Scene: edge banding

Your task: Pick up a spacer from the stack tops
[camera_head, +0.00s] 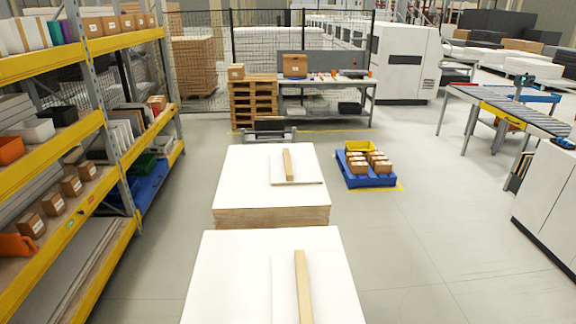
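Two board stacks with white tops stand one behind the other in the middle of the floor. On the near stack (232,282) a long wooden spacer (302,285) lies lengthwise on a smaller white panel (284,292), right of the middle. On the far stack (242,178) a second wooden spacer (288,164) lies on another small white panel (309,172). The lower edge of the picture cuts off the near stack. My gripper is not in view.
Yellow-beamed shelving (95,190) lines the left. A blue pallet (366,181) with small boxes stands right of the far stack. A workbench (325,88) is at the back, a roller conveyor (515,106) at the right.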

